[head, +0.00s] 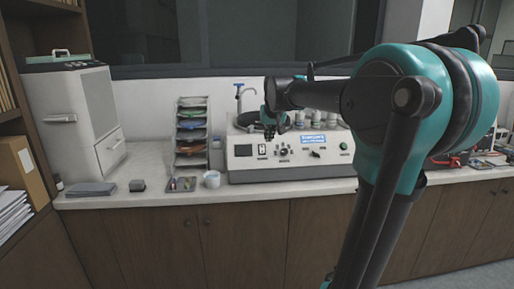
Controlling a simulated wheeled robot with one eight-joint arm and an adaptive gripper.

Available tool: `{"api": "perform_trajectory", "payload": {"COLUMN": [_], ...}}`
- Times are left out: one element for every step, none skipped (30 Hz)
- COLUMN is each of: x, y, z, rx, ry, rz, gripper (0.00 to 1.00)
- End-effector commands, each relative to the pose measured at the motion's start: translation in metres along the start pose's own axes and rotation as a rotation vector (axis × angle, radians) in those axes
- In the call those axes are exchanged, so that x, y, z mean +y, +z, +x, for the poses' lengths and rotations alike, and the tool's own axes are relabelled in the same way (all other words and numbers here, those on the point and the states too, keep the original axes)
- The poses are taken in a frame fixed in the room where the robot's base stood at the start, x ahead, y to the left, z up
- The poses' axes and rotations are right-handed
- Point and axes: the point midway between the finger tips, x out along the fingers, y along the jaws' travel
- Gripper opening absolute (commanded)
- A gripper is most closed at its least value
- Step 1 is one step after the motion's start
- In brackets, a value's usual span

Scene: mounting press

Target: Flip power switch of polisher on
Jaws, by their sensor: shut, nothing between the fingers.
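The polisher (326,170) is a low white-and-grey machine with a sloped control panel, standing on the counter in the middle of the head view. Labels are too small to read, and I cannot tell the switch's position. My gripper (270,133) is dark and small in the picture, shut and empty, pointing down just above the panel's left part. I cannot tell whether it touches the panel.
A white cup (211,179) and a small tray (181,184) stand left of the polisher. A rack with colored sheets (191,132) is behind them. A large white cabinet-like machine (72,122) stands far left. Bottles (300,119) stand behind the panel.

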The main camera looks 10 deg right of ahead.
Motion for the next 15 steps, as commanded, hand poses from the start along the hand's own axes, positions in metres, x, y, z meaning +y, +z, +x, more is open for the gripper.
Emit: {"api": "perform_trajectory", "payload": {"x": [-0.0013, -0.0018, -0.0022, -0.0024, -0.0025, -0.0027, -0.0027, -0.0027, -0.0027, -0.0026, -0.0027, -0.0027, -0.0027, -0.0026, -0.0026], "y": [-0.0076, -0.0108, -0.0138, -0.0151, -0.016, -0.0165, -0.0166, -0.0165, -0.0163, -0.0162, -0.0162, -0.0161, -0.0161, -0.016, -0.0161], "z": [-0.0024, -0.0036, -0.0046, -0.0051, -0.0054, -0.0056, -0.0057, -0.0056, -0.0056, -0.0056, -0.0055, -0.0055, -0.0055, -0.0052, -0.0044], "rx": [0.004, 0.006, 0.008, 0.009, 0.01, 0.01, 0.01, 0.01, 0.01, 0.01, 0.01, 0.01, 0.01, 0.01, 0.01], "ry": [0.0, 0.0, -0.001, -0.001, -0.001, -0.001, -0.001, -0.001, -0.001, -0.001, -0.001, -0.001, -0.001, -0.001, -0.001], "rz": [0.0, 0.0, 0.0, 0.0, 0.0, 0.0, 0.0, 0.0, 0.0, 0.0, 0.0, 0.0, 0.0, 0.0, 0.0], "gripper": [0.0, 0.0, 0.0, 0.0, 0.0, 0.0, 0.0, 0.0, 0.0, 0.0, 0.0, 0.0, 0.0, 0.0, 0.0]}}
